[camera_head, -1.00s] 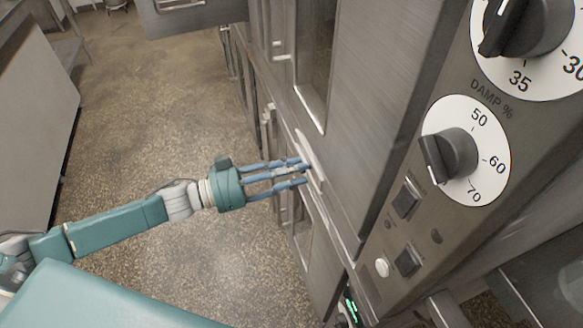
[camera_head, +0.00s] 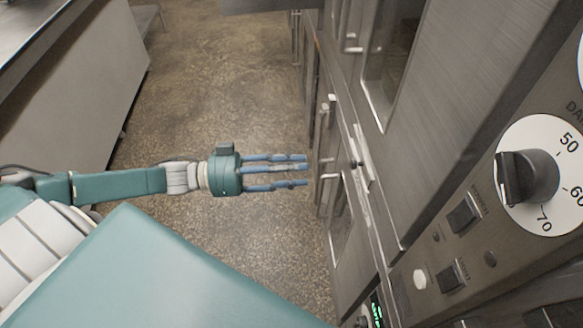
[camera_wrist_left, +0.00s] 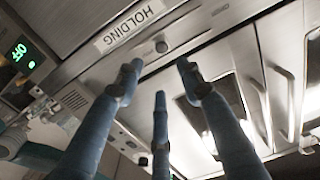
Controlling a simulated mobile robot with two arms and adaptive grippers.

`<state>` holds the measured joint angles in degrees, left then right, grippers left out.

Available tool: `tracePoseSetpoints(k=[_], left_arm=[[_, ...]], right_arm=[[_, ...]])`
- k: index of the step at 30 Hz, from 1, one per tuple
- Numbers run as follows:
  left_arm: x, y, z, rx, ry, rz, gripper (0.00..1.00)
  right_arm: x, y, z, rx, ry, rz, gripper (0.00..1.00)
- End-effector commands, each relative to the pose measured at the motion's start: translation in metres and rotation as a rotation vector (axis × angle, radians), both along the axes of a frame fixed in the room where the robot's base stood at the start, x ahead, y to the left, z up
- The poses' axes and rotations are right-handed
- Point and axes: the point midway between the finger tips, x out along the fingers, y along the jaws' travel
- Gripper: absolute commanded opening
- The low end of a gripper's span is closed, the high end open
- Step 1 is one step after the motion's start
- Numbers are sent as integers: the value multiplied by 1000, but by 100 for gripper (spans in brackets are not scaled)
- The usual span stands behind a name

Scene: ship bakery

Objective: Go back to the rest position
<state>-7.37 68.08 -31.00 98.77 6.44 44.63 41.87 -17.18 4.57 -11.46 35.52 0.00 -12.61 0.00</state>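My left gripper (camera_head: 303,169) reaches in from the left in the head view. Its blue fingers are straight and spread apart, with nothing between them. They point at the steel cabinet front (camera_head: 450,100), a short way off the doors and apart from them. In the left wrist view the open fingers (camera_wrist_left: 160,85) point toward a steel panel with a HOLDING label (camera_wrist_left: 128,26) and a small round knob (camera_wrist_left: 161,46). My right gripper is in neither view.
A control panel with a damp dial (camera_head: 527,175) and switches stands at the right. Door handles (camera_head: 324,120) stick out along the cabinet. A steel counter (camera_head: 95,95) stands at the left. Speckled floor (camera_head: 215,80) is clear between them.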

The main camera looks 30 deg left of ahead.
Motion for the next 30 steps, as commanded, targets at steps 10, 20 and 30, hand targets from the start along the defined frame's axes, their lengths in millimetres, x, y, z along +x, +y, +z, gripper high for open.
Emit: tracePoseSetpoints(k=[10, 20, 30], left_arm=[[-4, 7, 1, 0, -2, 0, 38], [-3, 8, -2, 3, -1, 7, 38], [47, 86, -149, 193, 93, 405, 38]], right_arm=[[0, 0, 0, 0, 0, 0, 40], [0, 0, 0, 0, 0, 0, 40], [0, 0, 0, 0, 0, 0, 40]])
